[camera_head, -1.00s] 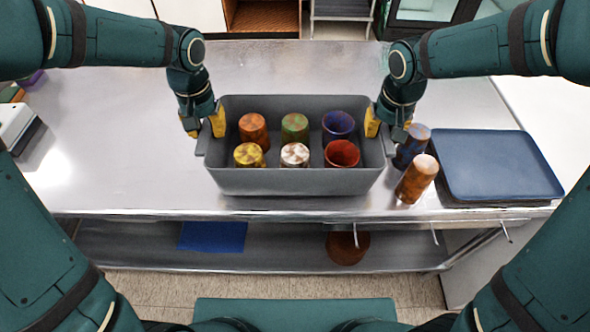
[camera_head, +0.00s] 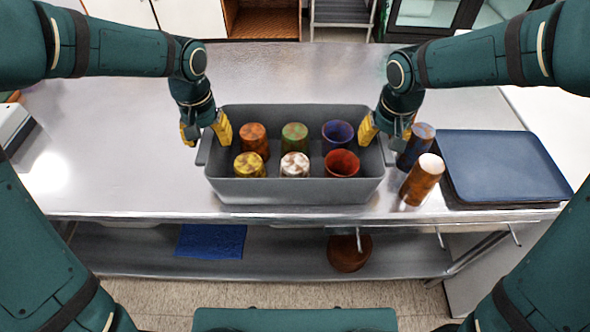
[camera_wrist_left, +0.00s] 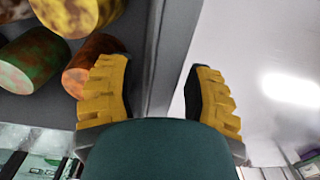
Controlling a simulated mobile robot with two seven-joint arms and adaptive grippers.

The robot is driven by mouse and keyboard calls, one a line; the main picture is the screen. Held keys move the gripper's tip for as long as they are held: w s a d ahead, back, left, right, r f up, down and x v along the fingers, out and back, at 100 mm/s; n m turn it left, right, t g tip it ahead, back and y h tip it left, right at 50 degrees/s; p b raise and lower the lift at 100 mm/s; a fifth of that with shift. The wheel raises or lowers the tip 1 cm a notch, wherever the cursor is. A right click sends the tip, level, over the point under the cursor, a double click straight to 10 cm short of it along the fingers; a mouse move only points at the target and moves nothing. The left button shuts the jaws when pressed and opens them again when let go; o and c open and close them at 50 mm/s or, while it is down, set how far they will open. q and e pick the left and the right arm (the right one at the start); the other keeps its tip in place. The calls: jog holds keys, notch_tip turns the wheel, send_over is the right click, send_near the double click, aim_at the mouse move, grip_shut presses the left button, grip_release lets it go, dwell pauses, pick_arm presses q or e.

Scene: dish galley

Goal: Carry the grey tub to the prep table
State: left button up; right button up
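The grey tub (camera_head: 290,190) stands on the steel table (camera_head: 120,165) near its front edge. It holds several cups, among them a red one (camera_head: 342,165) and a blue one (camera_head: 336,131). My left gripper (camera_head: 205,132) is at the tub's left wall and my right gripper (camera_head: 387,132) at its right wall. In the left wrist view, the left fingers (camera_wrist_left: 160,95) are spread on both sides of the wall (camera_wrist_left: 170,45), with a gap between them. The right fingers also look spread across their wall; their tips are partly hidden.
A blue tray (camera_head: 500,165) lies further right. The table behind and left of the tub is mostly clear.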

pick_arm(q)
jog(key=shift+a+r, duration=0.1)
jog(key=shift+w+r, duration=0.1)
jog(key=shift+r, duration=0.25)
pick_arm(e)
jog(key=shift+d, duration=0.1)
pick_arm(q)
notch_tip(320, 180, up, 11)
pick_arm(e)
notch_tip(320, 180, up, 12)
jog(key=s, duration=0.1)
jog(key=shift+s, duration=0.4)
pick_arm(q)
jog(key=shift+r, duration=0.1)
